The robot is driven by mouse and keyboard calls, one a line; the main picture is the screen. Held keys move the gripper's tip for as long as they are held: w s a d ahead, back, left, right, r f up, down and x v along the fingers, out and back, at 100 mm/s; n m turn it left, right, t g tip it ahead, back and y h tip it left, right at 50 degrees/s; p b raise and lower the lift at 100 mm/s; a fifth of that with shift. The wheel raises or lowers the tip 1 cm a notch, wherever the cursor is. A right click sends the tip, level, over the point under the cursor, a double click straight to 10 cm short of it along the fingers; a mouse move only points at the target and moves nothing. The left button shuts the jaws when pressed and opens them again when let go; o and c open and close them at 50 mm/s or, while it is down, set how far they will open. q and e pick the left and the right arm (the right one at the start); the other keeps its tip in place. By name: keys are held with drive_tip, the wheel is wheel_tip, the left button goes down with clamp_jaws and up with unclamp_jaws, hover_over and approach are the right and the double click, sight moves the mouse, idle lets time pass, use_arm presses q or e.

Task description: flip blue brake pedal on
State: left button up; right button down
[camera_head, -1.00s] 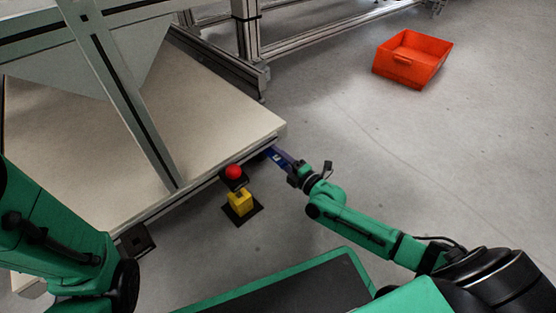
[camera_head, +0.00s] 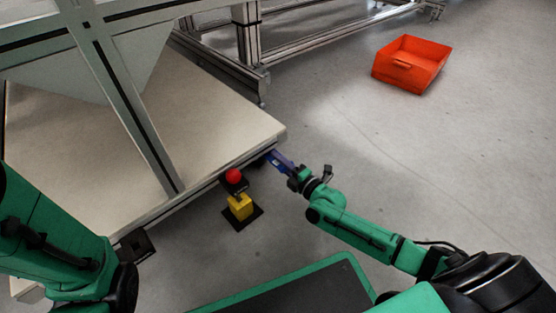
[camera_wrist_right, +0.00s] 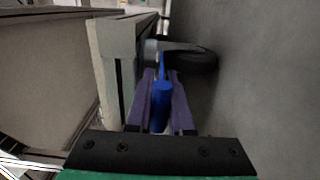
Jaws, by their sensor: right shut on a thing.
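The blue brake pedal (camera_wrist_right: 161,92) lies between the two purple fingers of my right gripper (camera_wrist_right: 162,80) in the right wrist view. The fingers are shut on it, close to a black caster wheel (camera_wrist_right: 197,60) under the corner of the table. In the head view my right gripper (camera_head: 278,160) reaches in from the right to the table's near right corner, where a bit of blue shows at the fingers. My left arm comes in at the left edge of the head view; its gripper fingers are not visible there.
The pale table (camera_head: 215,115) has metal profile edges and a frame above it. An orange bin (camera_head: 411,63) stands on the floor at the back right. The floor at right is clear.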

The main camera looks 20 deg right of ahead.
idle(0.8)
drive_tip(key=shift+w+d+f+t+h+p, duration=0.1)
drive_tip(key=shift+d+t+h+p, duration=0.2)
drive_tip(key=shift+p, duration=0.15)
drive_tip(key=shift+f+t+p, duration=0.1)
drive_tip(key=shift+t+p, duration=0.2)
drive_tip(key=shift+a+f+y, duration=0.1)
drive_tip(key=shift+a+y, duration=0.05)
drive_tip(key=shift+y, duration=0.25)
drive_tip(key=shift+f+t+b, duration=0.3)
drive_tip(key=shift+t+b, duration=0.15)
drive_tip(key=shift+t, duration=0.05)
drive_tip(key=shift+a+t, duration=0.1)
drive_tip(key=shift+t, duration=0.2)
drive_tip(key=shift+y, duration=0.4)
drive_tip(key=c, duration=1)
unclamp_jaws()
drive_tip(key=shift+o, duration=0.2)
